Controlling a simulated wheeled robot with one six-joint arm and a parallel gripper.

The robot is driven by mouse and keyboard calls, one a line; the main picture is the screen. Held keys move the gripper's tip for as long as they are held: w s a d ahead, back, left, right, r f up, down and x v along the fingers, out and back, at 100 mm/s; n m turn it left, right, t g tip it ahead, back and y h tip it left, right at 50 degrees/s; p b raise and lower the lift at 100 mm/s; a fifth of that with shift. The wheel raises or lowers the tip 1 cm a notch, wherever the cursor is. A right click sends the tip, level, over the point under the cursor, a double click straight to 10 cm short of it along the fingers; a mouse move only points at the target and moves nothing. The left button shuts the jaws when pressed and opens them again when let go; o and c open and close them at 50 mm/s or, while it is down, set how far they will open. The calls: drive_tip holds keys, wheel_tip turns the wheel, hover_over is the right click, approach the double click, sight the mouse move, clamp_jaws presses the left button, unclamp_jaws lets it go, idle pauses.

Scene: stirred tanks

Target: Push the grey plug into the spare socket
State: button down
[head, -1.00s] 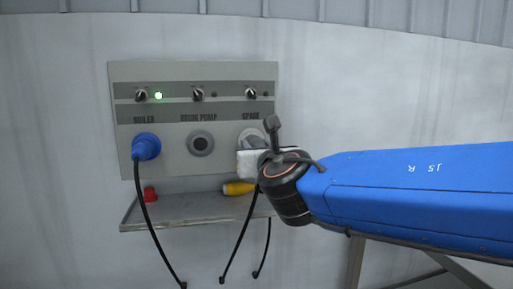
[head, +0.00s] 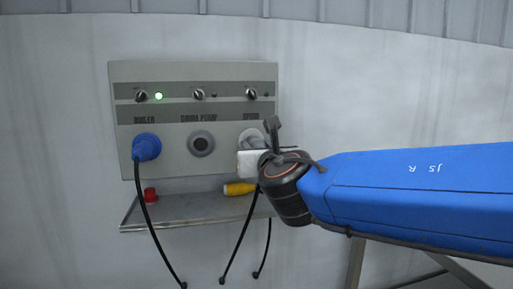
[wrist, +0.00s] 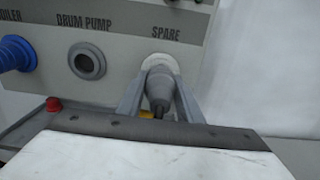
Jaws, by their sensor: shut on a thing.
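The grey plug (wrist: 159,89) is between the two fingers of my gripper (wrist: 159,88), which is shut on it. In the wrist view the plug points at the spare socket (wrist: 161,61), under the label SPARE, and its front end overlaps the socket. I cannot tell how deep it sits in it. In the head view my gripper (head: 254,150) is at the right end of the panel and hides most of the plug; the spare socket (head: 250,135) shows only in part there.
The grey panel (head: 183,168) also has a blue plug (head: 146,147) in the boiler socket and an empty drum pump socket (head: 201,144). A shelf (head: 185,210) below holds a red object (head: 150,195) and a yellow-handled tool (head: 238,189). Black cables (head: 237,240) hang past it.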

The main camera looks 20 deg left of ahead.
drive_tip(key=shift+w+a, duration=0.25)
drive_tip(key=shift+w, duration=0.1)
idle(0.7)
drive_tip(key=c, duration=1.2)
unclamp_jaws()
drive_tip(key=v, duration=1.7)
drive_tip(key=shift+s, duration=0.25)
